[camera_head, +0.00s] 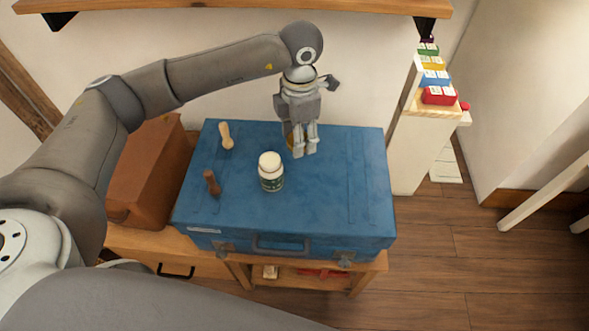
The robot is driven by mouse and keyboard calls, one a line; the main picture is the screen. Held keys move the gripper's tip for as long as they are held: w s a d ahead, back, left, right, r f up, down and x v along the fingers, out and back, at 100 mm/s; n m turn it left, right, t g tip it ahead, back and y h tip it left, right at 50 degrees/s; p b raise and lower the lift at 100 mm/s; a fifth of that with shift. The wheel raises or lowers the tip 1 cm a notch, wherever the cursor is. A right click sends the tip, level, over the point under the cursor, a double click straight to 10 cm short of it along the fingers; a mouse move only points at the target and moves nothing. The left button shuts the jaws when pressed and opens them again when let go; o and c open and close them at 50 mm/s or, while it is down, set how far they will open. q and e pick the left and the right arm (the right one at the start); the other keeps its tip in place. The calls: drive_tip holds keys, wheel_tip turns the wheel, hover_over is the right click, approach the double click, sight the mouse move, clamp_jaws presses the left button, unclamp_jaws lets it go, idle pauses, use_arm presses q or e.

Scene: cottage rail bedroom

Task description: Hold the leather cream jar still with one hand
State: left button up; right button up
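A white jar (271,172) with a white lid and a dark green label stands upright on the blue case; it may be the leather cream jar. My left gripper (305,152) points down over the back of the case, to the right of and behind this jar, apart from it. Its two fingers are close together, and I cannot tell whether they are shut. A small amber thing (289,140) shows just behind and left of the fingers, partly hidden; I cannot tell what it is or whether they touch. My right gripper is not in view.
The blue case (350,190) lies on a wooden stand. A pale wooden-handled tool (226,135) and a brown one (212,182) are on its left part. Its right part is clear. A brown leather box (150,172) is left; a shelf (240,6) runs above.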

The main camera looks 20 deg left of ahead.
sight(298, 179)
use_arm(q)
wheel_tip(298, 179, down, 14)
drive_tip(key=shift+f+p, duration=0.1)
drive_tip(key=shift+p, duration=0.4)
drive_tip(key=shift+f, duration=0.2)
drive_tip(key=shift+f+b, duration=0.2)
drive_tip(key=shift+b, duration=0.1)
drive_tip(key=o, duration=1.1)
drive_tip(key=shift+r, duration=0.1)
